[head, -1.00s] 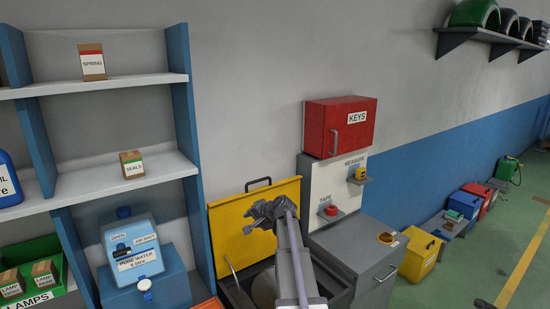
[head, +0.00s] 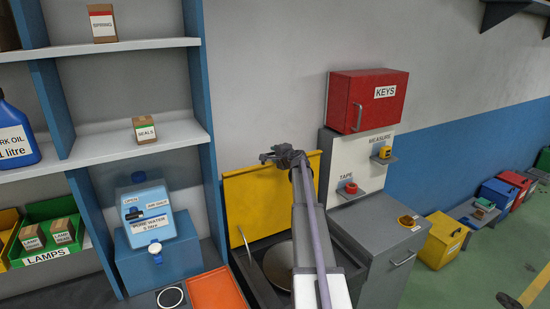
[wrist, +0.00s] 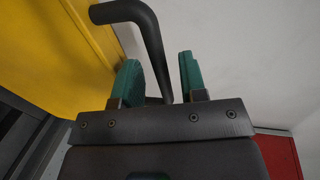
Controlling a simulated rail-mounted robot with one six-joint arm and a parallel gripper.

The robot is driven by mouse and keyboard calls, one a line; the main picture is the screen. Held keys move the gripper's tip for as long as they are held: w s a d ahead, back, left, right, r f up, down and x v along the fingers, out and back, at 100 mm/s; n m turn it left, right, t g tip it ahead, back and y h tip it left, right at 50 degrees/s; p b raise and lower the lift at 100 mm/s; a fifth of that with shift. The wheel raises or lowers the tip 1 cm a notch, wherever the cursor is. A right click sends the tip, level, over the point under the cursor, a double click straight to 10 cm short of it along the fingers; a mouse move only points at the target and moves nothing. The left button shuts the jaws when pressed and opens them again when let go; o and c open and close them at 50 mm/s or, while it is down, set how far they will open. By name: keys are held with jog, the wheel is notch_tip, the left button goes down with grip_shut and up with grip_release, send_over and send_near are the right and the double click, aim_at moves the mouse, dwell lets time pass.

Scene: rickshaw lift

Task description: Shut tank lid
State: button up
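The tank lid, a yellow panel (head: 255,208), stands raised upright against the wall behind the open grey tank (head: 240,275). In the wrist view the lid (wrist: 50,45) fills the upper left. Its black bar handle (wrist: 148,38) bends down between the two green finger pads of my gripper (wrist: 160,80). The fingers are apart, with gaps showing on both sides of the bar. In the head view my gripper (head: 284,157) is at the lid's top edge and hides the handle. My arm covers the lid's right part.
A grey cabinet (head: 378,255) with a tape and measure board stands right of the tank, below a red KEYS box (head: 366,100). Shelves with a blue water container (head: 148,225) stand left. An orange tray (head: 215,292) lies at the tank's left.

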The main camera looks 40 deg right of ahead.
jog(key=shift+w+d+f, duration=0.2)
jog(key=shift+w+d, duration=0.1)
jog(key=shift+w, duration=0.35)
jog(key=shift+a, duration=0.1)
jog(key=shift+r, duration=0.1)
grip_shut()
jog(key=shift+s, duration=0.1)
